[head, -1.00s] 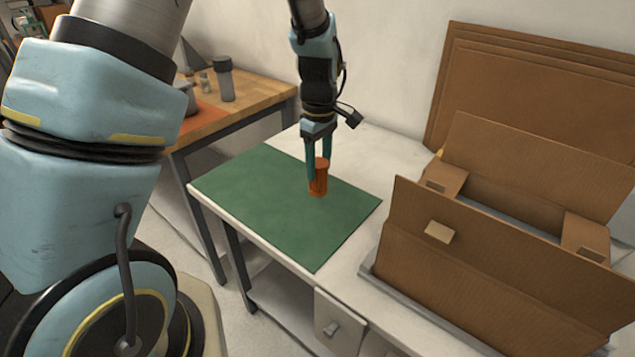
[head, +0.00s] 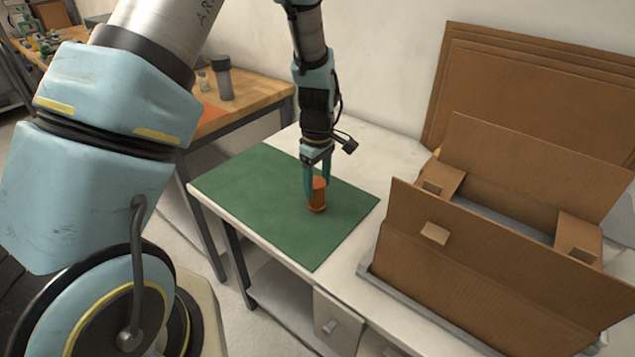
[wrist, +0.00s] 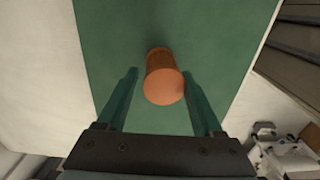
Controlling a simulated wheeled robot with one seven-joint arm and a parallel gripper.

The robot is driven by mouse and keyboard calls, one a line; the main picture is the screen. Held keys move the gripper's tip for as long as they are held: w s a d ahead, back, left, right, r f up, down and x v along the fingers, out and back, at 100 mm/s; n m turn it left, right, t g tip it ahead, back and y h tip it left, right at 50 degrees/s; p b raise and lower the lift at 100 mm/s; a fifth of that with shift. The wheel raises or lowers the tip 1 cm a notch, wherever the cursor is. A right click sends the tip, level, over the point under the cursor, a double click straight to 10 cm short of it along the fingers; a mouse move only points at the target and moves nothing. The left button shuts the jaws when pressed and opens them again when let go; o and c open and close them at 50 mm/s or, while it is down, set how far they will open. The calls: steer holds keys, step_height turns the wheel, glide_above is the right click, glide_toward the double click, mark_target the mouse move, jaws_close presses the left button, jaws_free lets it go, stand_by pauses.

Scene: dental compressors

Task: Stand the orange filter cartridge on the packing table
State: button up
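The orange filter cartridge (head: 317,197) stands upright on the green mat (head: 250,190) that covers part of the white packing table (head: 375,150). In the wrist view its round top (wrist: 164,86) faces the camera and its body runs down to the mat. My gripper (head: 316,194) points down over it with one finger on each side. In the wrist view a gap shows between the left finger and the cartridge, and the right finger lies very close to it, so my gripper (wrist: 160,72) looks open around it.
An open cardboard box (head: 500,260) stands on the right of the table, with flat cardboard sheets (head: 540,90) leaning on the wall behind. A wooden bench (head: 265,90) with a grey bottle (head: 224,80) is at the back left. The mat around the cartridge is clear.

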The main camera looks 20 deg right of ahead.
steer(key=shift+o, duration=1.1)
steer(key=shift+r, duration=0.15)
step_height(320, 180, up, 12)
steer(key=b, duration=0.3)
steer(key=s+a+m, duration=0.2)
steer(key=a+m, duration=0.1)
steer(key=a, duration=1.2)
steer(key=s+a+m+t, duration=0.1)
steer(key=a+m, duration=0.3)
steer(key=a, duration=1.1)
steer(key=shift+s+r+t, duration=0.15)
steer(key=shift+s+t, duration=0.15)
steer(key=shift+s, duration=0.2)
steer(key=shift+a, duration=0.1)
